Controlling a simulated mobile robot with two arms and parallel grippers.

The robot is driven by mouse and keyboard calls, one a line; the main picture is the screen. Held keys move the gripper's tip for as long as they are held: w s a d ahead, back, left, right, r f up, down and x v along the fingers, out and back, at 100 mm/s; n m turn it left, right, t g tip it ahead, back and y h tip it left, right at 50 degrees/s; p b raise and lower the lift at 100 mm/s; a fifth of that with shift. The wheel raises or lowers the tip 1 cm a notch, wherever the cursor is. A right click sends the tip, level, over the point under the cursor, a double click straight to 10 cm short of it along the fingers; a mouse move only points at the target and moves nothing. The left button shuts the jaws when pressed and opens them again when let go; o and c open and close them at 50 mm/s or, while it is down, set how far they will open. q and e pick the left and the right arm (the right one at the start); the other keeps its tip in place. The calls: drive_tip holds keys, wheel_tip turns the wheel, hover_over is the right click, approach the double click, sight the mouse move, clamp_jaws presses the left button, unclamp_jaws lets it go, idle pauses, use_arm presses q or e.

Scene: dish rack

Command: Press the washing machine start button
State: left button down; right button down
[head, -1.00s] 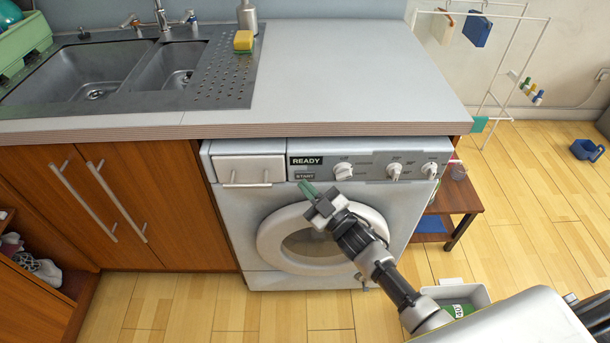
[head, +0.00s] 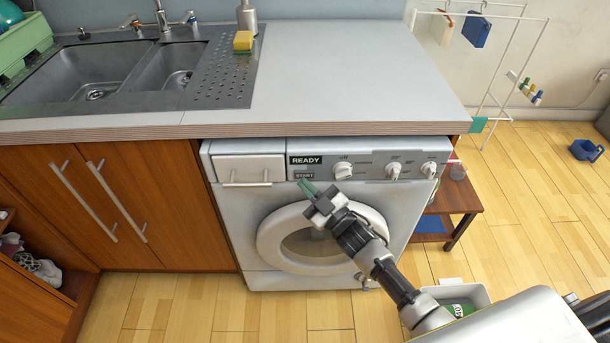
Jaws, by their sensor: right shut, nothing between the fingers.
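The white washing machine (head: 225,222) stands under the countertop with its round door (head: 267,246) closed. Its panel has a dark display (head: 305,160) reading READY. The start button (head: 304,175), labelled START, sits just below the display. My right gripper (head: 307,187) is shut and empty, with its green fingertips just below the start button in the picture. I cannot tell whether the tips touch the panel. My right arm covers part of the door. My left gripper is not in view.
The countertop (head: 350,70) overhangs the machine just above its panel. White knobs (head: 343,171) sit right of the button, and the detergent drawer (head: 248,168) is to its left. A small wooden table (head: 458,197) stands to the right. Wooden cabinets (head: 140,205) are on the left.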

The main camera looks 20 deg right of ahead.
drive_tip(key=shift+w+d+r, duration=0.35)
drive_tip(key=shift+w+r, duration=0.1)
drive_tip(key=shift+r, duration=0.2)
idle(1.2)
idle(0.3)
drive_tip(key=shift+s, duration=0.15)
drive_tip(key=s, duration=0.1)
drive_tip(key=s+a+p, duration=0.1)
drive_tip(key=s+f+p, duration=0.1)
drive_tip(key=shift+s+a+f, duration=0.1)
drive_tip(key=shift+s+a, duration=0.15)
drive_tip(key=shift+s, duration=0.15)
idle(0.4)
